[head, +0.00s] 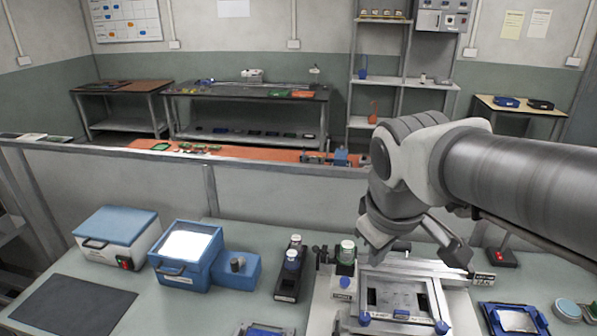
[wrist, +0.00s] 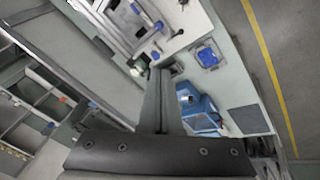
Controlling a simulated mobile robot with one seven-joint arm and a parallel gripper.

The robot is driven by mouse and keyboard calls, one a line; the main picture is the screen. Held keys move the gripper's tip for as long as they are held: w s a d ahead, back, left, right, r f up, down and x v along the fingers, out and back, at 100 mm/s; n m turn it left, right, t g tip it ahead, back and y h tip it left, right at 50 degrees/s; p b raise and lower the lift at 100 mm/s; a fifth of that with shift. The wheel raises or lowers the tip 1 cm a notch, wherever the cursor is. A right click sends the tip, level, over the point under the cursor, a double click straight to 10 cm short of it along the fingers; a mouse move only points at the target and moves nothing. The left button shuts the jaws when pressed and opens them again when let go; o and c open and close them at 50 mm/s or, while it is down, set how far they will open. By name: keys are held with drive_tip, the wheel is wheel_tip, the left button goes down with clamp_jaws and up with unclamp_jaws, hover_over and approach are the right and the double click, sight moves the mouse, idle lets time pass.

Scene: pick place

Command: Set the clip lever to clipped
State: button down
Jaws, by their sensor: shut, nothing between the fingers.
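The fixture (head: 322,310) is a pale plate carrying a square metal frame with blue corner pieces, at the bottom right of the head view. Its frame also shows at the top of the wrist view (wrist: 122,22). Small labels sit at the fixture's left and right sides, too small to read surely. I cannot pick out the clip lever or its setting with certainty; my arm covers the fixture's back edge. My gripper (head: 462,256) hangs over the back right of the fixture. In the wrist view its fingers (wrist: 160,72) are together and empty.
A low partition runs behind.

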drive_tip(key=w+a+f+n+h, duration=0.1)
drive_tip(key=w+a+f+n, duration=0.7)
drive_tip(key=w+n, duration=0.1)
drive_tip(key=w+a+f+n+g+h, duration=0.1)
drive_tip(key=w+a+f+n+h, duration=0.1)
drive_tip(key=w+a+f+n, duration=0.6)
drive_tip(key=w+n, duration=0.2)
drive_tip(key=w, duration=0.2)
drive_tip(key=shift+f, duration=0.15)
drive_tip(key=shift+a, duration=0.1)
drive_tip(key=w+d+f+p, duration=0.2)
drive_tip(key=w+d+f, duration=0.3)
drive_tip(key=f, duration=0.3)
drive_tip(key=shift+d, duration=0.8)
drive_tip(key=shift+f, duration=0.1)
drive_tip(key=shift+w+a, duration=0.1)
drive_tip(key=shift+w, duration=0.1)
